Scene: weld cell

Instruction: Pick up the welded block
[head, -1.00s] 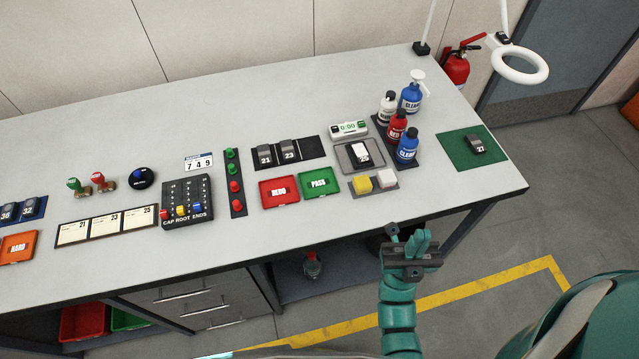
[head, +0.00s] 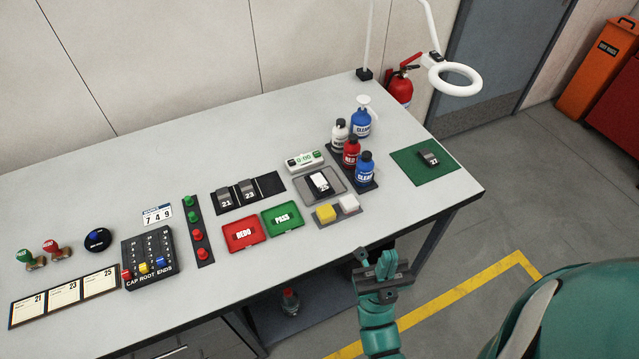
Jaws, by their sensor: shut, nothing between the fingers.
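Several dark grey blocks with number labels stand on the bench, and I cannot tell which the task means by the welded block. One block (head: 429,158) lies on a green mat (head: 408,170) at the bench's right end. The blocks labelled 21 (head: 226,201) and 23 (head: 248,194) stand side by side in a black rack (head: 271,186). A block with a white top (head: 320,183) lies in a grey tray (head: 337,177). My gripper (head: 383,262) is shut and empty, in front of the bench's front edge and apart from all the blocks.
Bottles (head: 351,151) stand between the grey tray and the green mat. Red REDO (head: 244,235) and green PASS (head: 283,219) trays lie near the front edge, beside yellow and white pads (head: 337,209). A ring lamp (head: 454,79) overhangs the back right. The bench's right front corner is clear.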

